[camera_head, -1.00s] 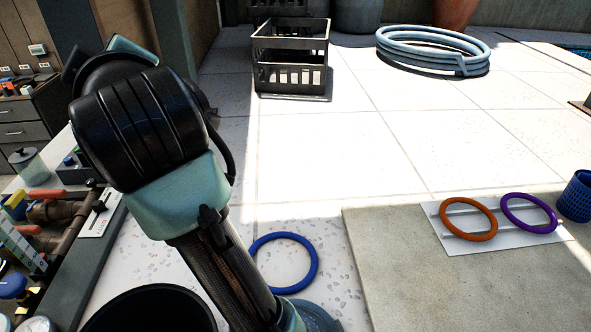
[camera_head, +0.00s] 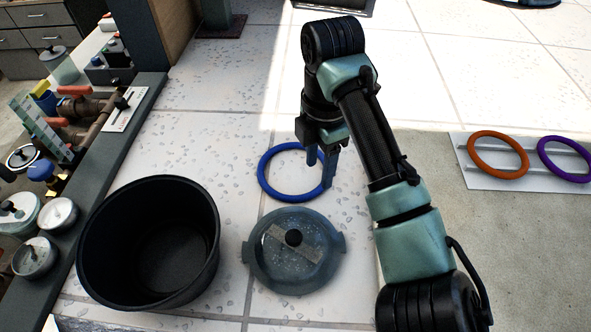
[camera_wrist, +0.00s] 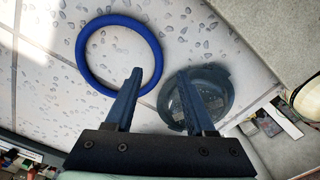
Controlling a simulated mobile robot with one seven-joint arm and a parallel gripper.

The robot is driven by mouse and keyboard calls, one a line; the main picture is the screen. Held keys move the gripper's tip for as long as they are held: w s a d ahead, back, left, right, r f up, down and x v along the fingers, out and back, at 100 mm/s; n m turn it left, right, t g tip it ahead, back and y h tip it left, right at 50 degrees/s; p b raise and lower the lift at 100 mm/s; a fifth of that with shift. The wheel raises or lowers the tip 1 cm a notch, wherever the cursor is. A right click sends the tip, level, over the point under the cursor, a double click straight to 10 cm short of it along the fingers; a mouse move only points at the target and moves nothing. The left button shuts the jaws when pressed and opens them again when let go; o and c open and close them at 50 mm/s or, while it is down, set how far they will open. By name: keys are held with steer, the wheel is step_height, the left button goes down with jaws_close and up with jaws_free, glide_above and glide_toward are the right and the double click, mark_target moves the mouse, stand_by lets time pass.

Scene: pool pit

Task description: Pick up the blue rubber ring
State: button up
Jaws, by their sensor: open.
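The blue rubber ring (camera_head: 268,185) lies flat on the pale tiled floor, behind the lid in the head view. It also shows whole at the upper left of the wrist view (camera_wrist: 85,41), with one fingertip overlapping its near edge in the picture. My gripper (camera_head: 319,170) points down over the ring's right side, with its fingers apart and nothing between them. In the wrist view my gripper (camera_wrist: 160,82) has its fingers spread, one by the ring and one over the lid. The exact height above the ring is hard to tell.
A translucent blue-grey lid (camera_head: 270,268) with a black knob lies just in front of the ring. A black bucket (camera_head: 92,245) stands to the left, beside a bench with pipes. Orange (camera_head: 470,147) and purple (camera_head: 541,150) rings lie on a white board (camera_head: 463,164) at right.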

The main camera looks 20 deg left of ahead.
mark_target(315, 191)
steer(key=shift+s+a+f+p, duration=0.1)
steer(key=shift+f+p, duration=0.3)
steer(key=shift+f, duration=1.2)
steer(key=shift+a+f+p, duration=0.1)
steer(key=shift+f+p, duration=0.3)
steer(key=shift+f, duration=1.2)
jaws_close()
